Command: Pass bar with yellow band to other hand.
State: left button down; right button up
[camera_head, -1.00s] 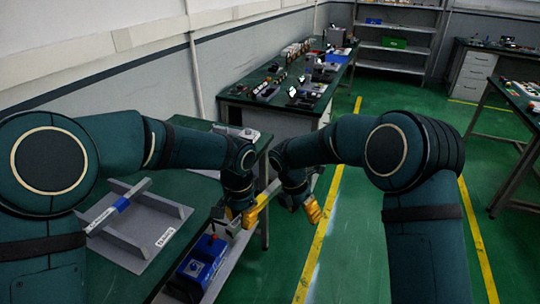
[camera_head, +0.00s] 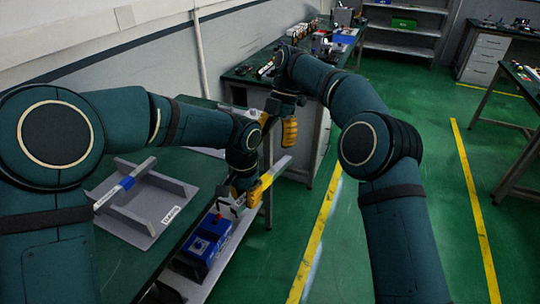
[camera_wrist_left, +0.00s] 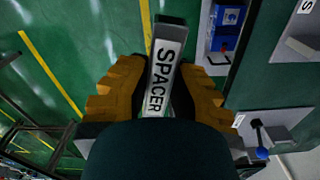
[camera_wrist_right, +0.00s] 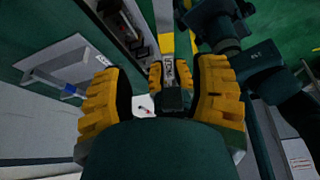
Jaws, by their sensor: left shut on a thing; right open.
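The bar with the yellow band (camera_head: 267,180) is held in my left gripper (camera_head: 243,197), beyond the edge of the green bench. The bar's free end points up and right in the head view. In the left wrist view the bar (camera_wrist_left: 165,70), marked SPACER, lies between the yellow fingers of my left gripper (camera_wrist_left: 160,95). My right gripper (camera_head: 289,132) is open and empty, above and apart from the bar's free end in the head view. In the right wrist view, my right gripper (camera_wrist_right: 160,95) has its fingers wide apart, with the left gripper and bar beyond.
A grey rack (camera_head: 150,222) on the bench at left carries another bar, with a blue band (camera_head: 127,183). A blue box (camera_head: 205,238) stands on a lower shelf below the bench edge. A second bench (camera_head: 250,85) with small items stands behind.

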aim_at(266, 174)
jog(key=x, duration=1.1)
jog(key=shift+f, duration=0.3)
grip_shut()
pick_arm(q)
jog(key=c, duration=0.9)
grip_release()
